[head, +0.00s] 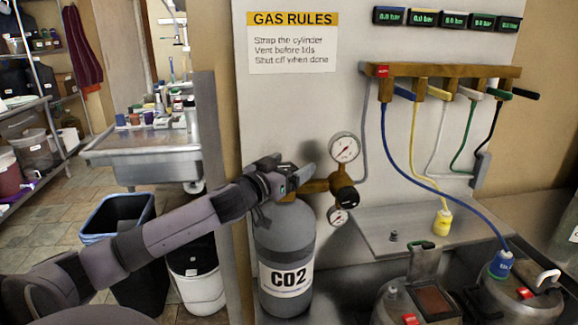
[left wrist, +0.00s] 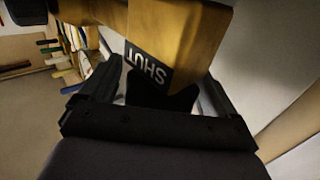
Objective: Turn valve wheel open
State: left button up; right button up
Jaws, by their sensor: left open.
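The grey CO2 cylinder (head: 283,245) stands upright, with a brass valve and regulator (head: 318,186) at its top. My left gripper (head: 295,182) is at the cylinder's valve, coming in from the left. In the left wrist view its open fingers (left wrist: 155,95) lie on either side of the brass valve body (left wrist: 180,40). A black label on it reads SHUT (left wrist: 148,68). I cannot clearly make out the valve wheel; my gripper covers that part in the head view. Contact between fingers and valve cannot be told. My right gripper is not in view.
Two pressure gauges (head: 345,148) and a black knob (head: 347,196) are right of the gripper. A brass manifold (head: 440,72) with coloured hoses hangs on the wall panel. Lidded metal buckets (head: 415,295) stand at front right. A post (head: 212,150) rises left of the cylinder.

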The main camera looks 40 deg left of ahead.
pick_arm(q)
jog(key=c, duration=1)
jog(key=shift+o, duration=0.2)
